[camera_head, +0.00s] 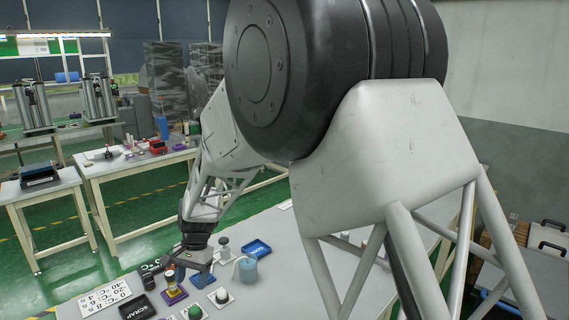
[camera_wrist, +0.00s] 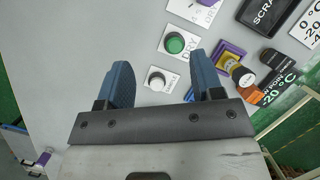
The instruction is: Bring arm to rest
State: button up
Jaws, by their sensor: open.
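My gripper (camera_head: 188,264) is low over the near-left part of the grey table in the head view. In the wrist view my gripper (camera_wrist: 162,85) shows two blue fingers spread wide with nothing held between them. A white round knob on a white card (camera_wrist: 156,80) shows between and beyond the fingers. A green round knob (camera_wrist: 175,43) lies farther up. A purple stand (camera_wrist: 230,55) and a small column with a yellow band (camera_wrist: 241,74) are just right of the right finger. My arm hides part of the table in the head view.
A black SCRAP tray (camera_head: 137,308) and temperature-marked cards (camera_head: 98,297) lie at the table's left. A blue tray (camera_head: 257,248) and a bluish beaker (camera_head: 248,269) stand right of my gripper. Other benches (camera_head: 125,165) stand behind. The wrist view's left table area is bare.

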jog(key=s+d+r+t, duration=0.1)
jog(key=s+d+r, duration=0.3)
jog(key=d, duration=0.5)
jog(key=s+d+r+n+t, duration=0.1)
jog(key=s+d+r, duration=0.1)
jog(key=d+r, duration=0.55)
jog(key=s+d+r+t, duration=0.1)
jog(key=s+d+r, duration=0.2)
jog(key=d, duration=0.7)
jog(key=s+d+r+n+t+h, duration=0.1)
jog(key=s+d+r+t, duration=0.1)
jog(key=s+d, duration=1.5)
jog(key=s, duration=0.4)
jog(key=shift+d+r+t+h, duration=0.15)
jog(key=shift+d+t+h, duration=0.15)
jog(key=shift+d+t, duration=0.1)
